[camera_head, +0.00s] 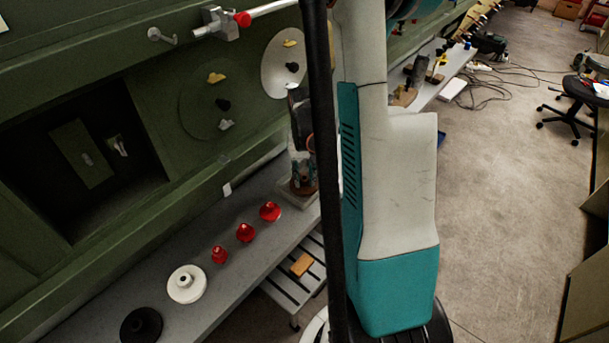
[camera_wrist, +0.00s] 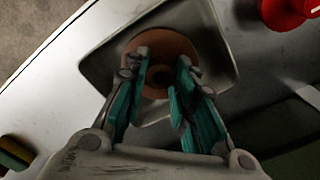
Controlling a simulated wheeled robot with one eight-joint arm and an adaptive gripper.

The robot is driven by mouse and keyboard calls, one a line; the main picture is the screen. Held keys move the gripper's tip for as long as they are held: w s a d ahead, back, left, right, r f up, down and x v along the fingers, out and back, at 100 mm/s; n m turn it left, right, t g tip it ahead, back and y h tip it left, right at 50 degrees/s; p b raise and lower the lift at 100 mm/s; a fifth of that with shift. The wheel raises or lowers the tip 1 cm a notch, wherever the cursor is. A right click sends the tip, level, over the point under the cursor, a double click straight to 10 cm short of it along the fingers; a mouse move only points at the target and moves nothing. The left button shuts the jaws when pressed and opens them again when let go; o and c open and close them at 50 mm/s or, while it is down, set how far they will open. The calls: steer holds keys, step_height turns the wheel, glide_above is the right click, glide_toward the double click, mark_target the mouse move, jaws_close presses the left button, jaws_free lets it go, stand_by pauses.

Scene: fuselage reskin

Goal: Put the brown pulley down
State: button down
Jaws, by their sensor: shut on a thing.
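The brown pulley (camera_wrist: 165,42) is a round disc with a dark hole at its centre, at the top middle of the wrist view. The teal fingers of my gripper (camera_wrist: 163,75) are closed in around its middle and hide part of it. The pulley is over a grey square tray (camera_wrist: 222,25) on the bench. I cannot tell whether it touches the tray. In the head view my gripper (camera_head: 303,168) is low over the tray (camera_head: 296,199), partly hidden behind a dark pole.
Several pulleys stand in a row on the grey bench (camera_head: 215,285): red ones (camera_head: 245,233), a white one (camera_head: 187,283) and a black one (camera_head: 141,325). The green fuselage wall (camera_head: 110,250) rises behind. A red pulley (camera_wrist: 288,12) is close right of the tray.

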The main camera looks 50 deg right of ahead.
steer(key=shift+f, duration=0.1)
steer(key=c, duration=1.3)
jaws_free()
step_height(320, 180, up, 12)
steer(key=p, duration=0.2)
steer(key=shift+p, duration=0.3)
